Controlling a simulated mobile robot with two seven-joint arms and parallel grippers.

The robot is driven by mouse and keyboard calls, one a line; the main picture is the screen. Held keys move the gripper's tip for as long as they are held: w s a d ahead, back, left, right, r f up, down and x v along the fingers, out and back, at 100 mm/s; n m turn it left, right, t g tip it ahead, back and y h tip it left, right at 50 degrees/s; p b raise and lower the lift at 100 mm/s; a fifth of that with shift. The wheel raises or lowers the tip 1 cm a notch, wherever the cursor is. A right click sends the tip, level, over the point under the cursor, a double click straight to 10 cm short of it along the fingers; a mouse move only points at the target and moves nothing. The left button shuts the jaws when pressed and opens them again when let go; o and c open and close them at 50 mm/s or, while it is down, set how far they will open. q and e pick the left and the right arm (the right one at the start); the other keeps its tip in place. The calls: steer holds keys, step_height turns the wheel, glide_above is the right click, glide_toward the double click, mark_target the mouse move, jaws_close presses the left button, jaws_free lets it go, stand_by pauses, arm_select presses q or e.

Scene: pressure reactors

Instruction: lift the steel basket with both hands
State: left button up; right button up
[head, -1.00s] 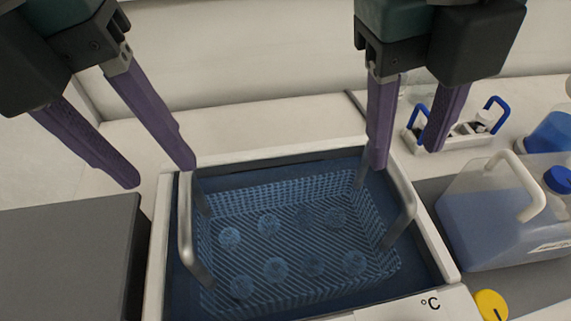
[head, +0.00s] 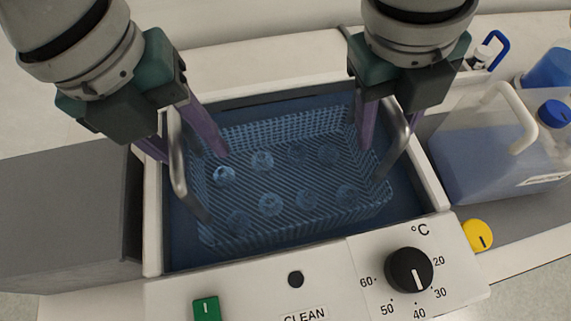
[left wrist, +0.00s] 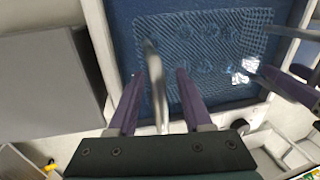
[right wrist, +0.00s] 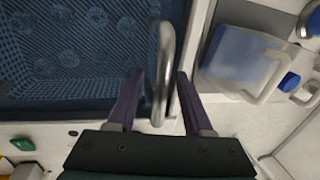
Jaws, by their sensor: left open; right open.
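The steel basket (head: 290,215) sits in the blue liquid of the bath, with several round pieces in it. Its left handle (head: 177,165) and right handle (head: 398,150) stand up at its two ends. My left gripper (head: 190,155) is open, with one finger on each side of the left handle; the left wrist view shows this handle (left wrist: 155,80) between the fingers (left wrist: 157,88). My right gripper (head: 383,135) is open around the right handle; the right wrist view shows this handle (right wrist: 162,70) between the fingers (right wrist: 160,88). Contact with the handles cannot be told.
The white bath housing (head: 230,290) has a black dial (head: 409,270) and a green switch (head: 206,309) in front. A grey box (head: 70,215) stands at the left. A jug of blue liquid (head: 480,160) and a yellow knob (head: 478,235) are at the right.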

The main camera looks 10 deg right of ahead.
arm_select(q)
jaws_close()
arm_select(e)
jaws_close()
arm_select(q)
steer(key=shift+r, duration=0.1)
arm_select(e)
steer(key=shift+r, duration=0.1)
stand_by(0.9)
